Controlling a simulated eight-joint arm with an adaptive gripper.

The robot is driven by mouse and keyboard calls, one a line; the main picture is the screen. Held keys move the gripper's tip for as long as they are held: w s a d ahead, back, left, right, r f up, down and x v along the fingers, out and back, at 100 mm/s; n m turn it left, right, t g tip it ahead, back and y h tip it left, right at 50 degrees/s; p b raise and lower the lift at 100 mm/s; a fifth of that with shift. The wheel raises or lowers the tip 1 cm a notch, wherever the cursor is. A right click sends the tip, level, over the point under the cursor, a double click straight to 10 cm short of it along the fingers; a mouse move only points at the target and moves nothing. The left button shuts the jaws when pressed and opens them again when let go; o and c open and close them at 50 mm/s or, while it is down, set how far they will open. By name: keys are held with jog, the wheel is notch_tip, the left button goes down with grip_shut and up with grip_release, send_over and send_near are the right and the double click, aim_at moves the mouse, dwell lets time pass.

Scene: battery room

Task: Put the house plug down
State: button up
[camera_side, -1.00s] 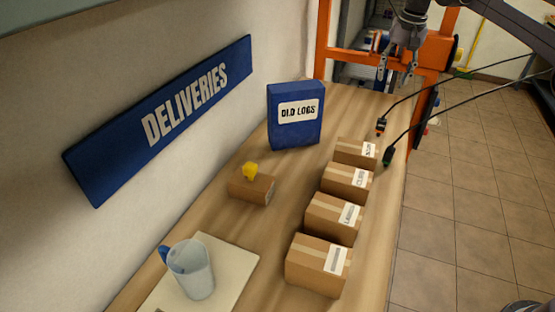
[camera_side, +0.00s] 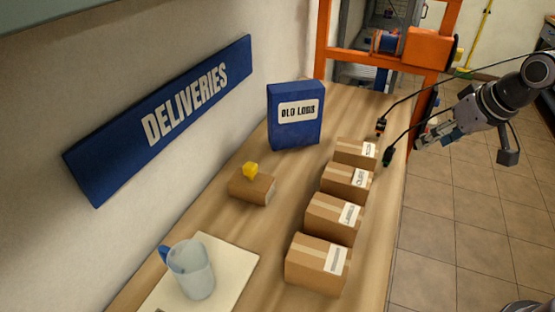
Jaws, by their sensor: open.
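Two cable plugs lie at the right edge of the wooden bench, beside the far boxes. One is a black plug with an orange mark (camera_side: 381,126); the other is a dark plug with green on it (camera_side: 388,157). I cannot tell which is the house plug. Each has a black cable running off to the right. My gripper (camera_side: 420,144) is open, with nothing visible between its fingers, just off the bench's right edge. It is to the right of both plugs and appears apart from them.
A row of several cardboard boxes (camera_side: 333,217) lines the bench's (camera_side: 262,225) right side. A blue "OLD LOGS" box (camera_side: 296,133), a brown block (camera_side: 252,189) with a yellow piece (camera_side: 250,170), and a mug (camera_side: 191,270) on a pale board (camera_side: 238,262) stand left.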

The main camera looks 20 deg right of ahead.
jog(key=s+a+f+n+t, duration=0.1)
jog(key=s+f, duration=0.5)
